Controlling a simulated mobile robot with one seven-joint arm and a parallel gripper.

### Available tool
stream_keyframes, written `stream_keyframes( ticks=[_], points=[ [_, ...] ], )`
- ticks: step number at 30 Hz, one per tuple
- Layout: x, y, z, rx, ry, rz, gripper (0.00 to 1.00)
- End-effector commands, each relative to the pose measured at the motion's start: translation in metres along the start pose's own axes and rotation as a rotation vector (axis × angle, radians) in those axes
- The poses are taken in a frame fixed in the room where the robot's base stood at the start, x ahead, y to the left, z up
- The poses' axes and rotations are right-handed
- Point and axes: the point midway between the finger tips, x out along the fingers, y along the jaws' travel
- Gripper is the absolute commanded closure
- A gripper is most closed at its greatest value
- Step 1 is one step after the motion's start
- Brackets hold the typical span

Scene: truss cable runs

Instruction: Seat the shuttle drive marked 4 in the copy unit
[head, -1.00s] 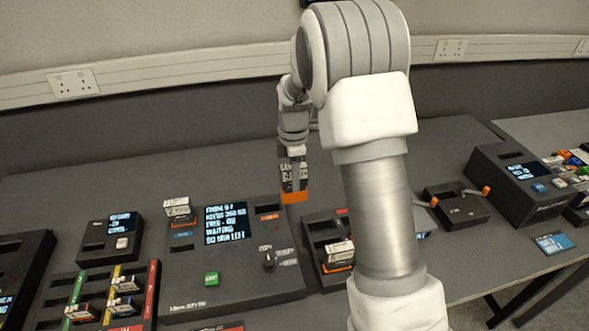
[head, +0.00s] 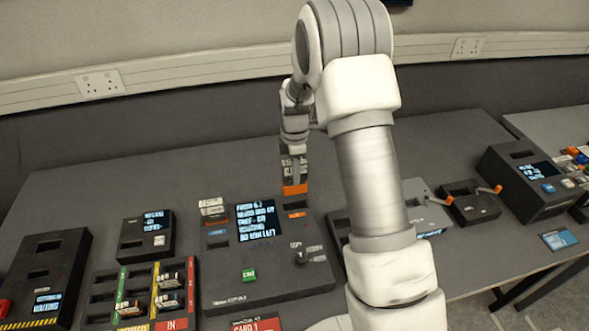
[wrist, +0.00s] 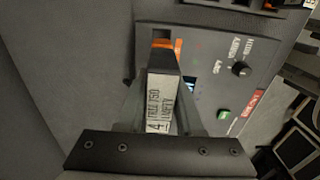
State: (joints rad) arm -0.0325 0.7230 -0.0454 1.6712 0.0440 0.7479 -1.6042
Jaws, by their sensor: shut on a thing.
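My gripper (head: 294,174) is shut on the shuttle drive (head: 295,187), a dark block with a white label and an orange end pointing down. In the wrist view the label on the drive (wrist: 160,100) shows a 4. The copy unit (head: 285,273) is a dark box with a lit screen, a green button and a knob. The held drive is just above and behind an orange-marked slot (head: 293,206) at its back right. Whether its tip touches the unit, I cannot tell. Another white-labelled drive (head: 213,208) stands at the unit's back left.
A colour-striped rack (head: 104,294) with several drives is at the front left. A small screen unit (head: 130,250) and a larger dark box (head: 70,262) stand left. At right are a box with orange-tipped levers (head: 470,208) and another screen unit (head: 515,195). The table behind is clear.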

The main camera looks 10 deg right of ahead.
Motion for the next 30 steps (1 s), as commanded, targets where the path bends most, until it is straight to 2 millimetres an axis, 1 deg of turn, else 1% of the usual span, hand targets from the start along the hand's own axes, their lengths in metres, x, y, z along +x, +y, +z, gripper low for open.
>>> stream_keyframes(
  ticks=[5,16,21,30],
  points=[
    [0.013,0.0,0.0,-0.001,-0.001,0.0,1.0],
    [0.053,0.0,0.0,0.0,0.0,0.0,1.0],
    [0.059,0.0,0.0,-0.001,-0.001,0.001,1.0],
    [0.059,0.0,0.0,-0.001,0.0,0.001,1.0]
  ],
)
